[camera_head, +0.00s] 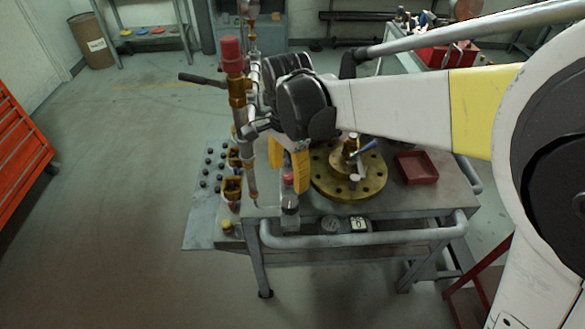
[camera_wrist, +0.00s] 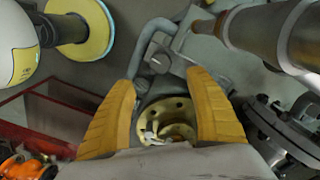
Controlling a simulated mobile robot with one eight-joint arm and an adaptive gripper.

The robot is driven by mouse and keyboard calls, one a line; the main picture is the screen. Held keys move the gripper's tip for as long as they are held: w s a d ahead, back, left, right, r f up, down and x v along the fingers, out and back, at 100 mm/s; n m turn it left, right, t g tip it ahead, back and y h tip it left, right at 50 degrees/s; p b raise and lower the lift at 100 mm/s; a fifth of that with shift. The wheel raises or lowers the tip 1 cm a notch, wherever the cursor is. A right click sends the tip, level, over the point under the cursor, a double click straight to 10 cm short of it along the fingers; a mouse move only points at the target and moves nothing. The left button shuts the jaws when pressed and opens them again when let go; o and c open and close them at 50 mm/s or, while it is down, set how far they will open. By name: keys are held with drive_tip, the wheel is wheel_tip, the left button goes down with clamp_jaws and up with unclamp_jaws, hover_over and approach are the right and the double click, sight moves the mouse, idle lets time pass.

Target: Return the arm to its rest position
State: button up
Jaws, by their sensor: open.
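My arm reaches in from the right in the head view, with my gripper (camera_head: 288,168) pointing down above the workbench (camera_head: 410,198). Its two yellow fingers (camera_wrist: 160,82) stand wide apart in the wrist view, with nothing held between them. A round brass flange (camera_head: 345,186) with bolt holes lies on the bench, right of the gripper. The flange also shows lower down between the fingers in the wrist view (camera_wrist: 178,108). Part of the bench behind the gripper is hidden.
A vertical pipe with a red top (camera_head: 231,52) and a dark lever (camera_head: 203,79) stands close left of my gripper. A red tray (camera_head: 416,168) sits at the bench's right. An orange cabinet (camera_head: 20,140) is far left. The floor (camera_head: 110,220) left of the bench is clear.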

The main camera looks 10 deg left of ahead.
idle(0.4)
drive_tip(key=s+d+r+n+t+y, duration=0.15)
drive_tip(key=d+r, duration=0.25)
drive_tip(key=d, duration=0.5)
drive_tip(key=s+d+r+n+t+h, duration=0.1)
drive_tip(key=s+d+r+n+t, duration=0.15)
drive_tip(key=d, duration=0.55)
drive_tip(key=s+d+n+t, duration=0.3)
drive_tip(key=s+d, duration=0.4)
drive_tip(key=d, duration=0.5)
drive_tip(key=shift+s+d+n, duration=0.2)
drive_tip(key=shift+d+n, duration=0.05)
drive_tip(key=shift+n, duration=0.35)
